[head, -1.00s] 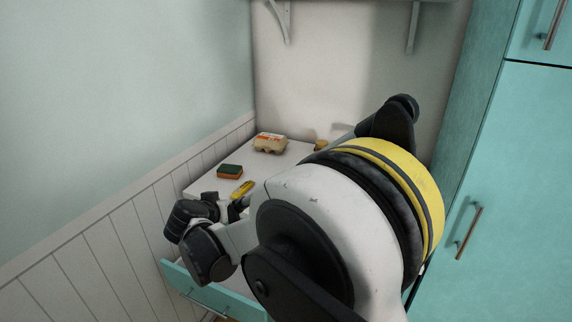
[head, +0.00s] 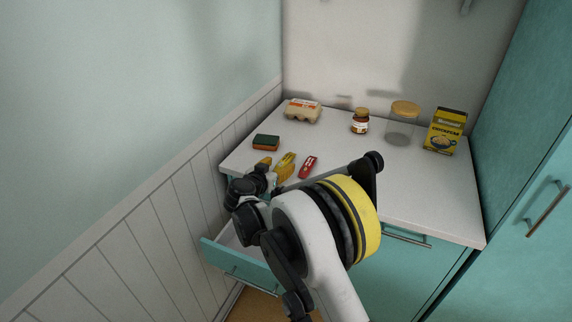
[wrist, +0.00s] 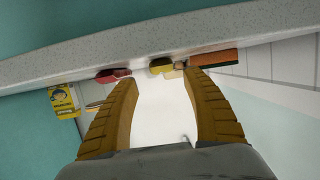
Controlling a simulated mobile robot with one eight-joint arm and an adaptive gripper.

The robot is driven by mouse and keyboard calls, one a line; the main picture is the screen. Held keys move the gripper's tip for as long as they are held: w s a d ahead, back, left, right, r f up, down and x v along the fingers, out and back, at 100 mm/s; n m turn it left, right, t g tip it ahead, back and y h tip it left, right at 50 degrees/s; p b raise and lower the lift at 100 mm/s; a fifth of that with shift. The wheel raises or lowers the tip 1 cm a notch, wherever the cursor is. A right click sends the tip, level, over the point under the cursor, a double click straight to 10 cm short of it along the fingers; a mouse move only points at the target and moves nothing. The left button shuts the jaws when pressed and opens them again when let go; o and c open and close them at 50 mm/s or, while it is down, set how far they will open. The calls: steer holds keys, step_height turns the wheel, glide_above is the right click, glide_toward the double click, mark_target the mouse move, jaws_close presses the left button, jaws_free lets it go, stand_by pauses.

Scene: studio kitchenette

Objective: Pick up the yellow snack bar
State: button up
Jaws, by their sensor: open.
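The yellow snack bar (head: 286,159) lies on the white counter near its front left, between the green-and-orange sponge (head: 265,142) and a red bar (head: 308,166). My gripper (head: 273,167) is open, with yellow fingers, at the counter's front edge just short of the bar. In the wrist view the picture looks upside down. The yellow snack bar (wrist: 160,66) shows beyond the gap between the open fingertips of my gripper (wrist: 158,78), with nothing held. The red bar (wrist: 112,75) is to its left and the sponge (wrist: 214,58) to its right there.
An egg carton (head: 302,111), a small jar (head: 360,121), a glass jar (head: 401,125) and a yellow box (head: 443,131) stand at the back of the counter (head: 420,190). An open teal drawer (head: 238,262) juts out below my gripper. The left wall is close by.

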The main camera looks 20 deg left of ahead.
mark_target(284, 161)
steer(key=b+x, duration=0.1)
steer(key=x, duration=0.3)
steer(key=shift+a+f+b, duration=0.15)
steer(key=shift+f+b, duration=0.1)
steer(key=shift+b, duration=0.1)
steer(key=shift+w, duration=0.4)
jaws_close()
steer(key=shift+s, duration=0.1)
steer(key=shift+r, duration=0.1)
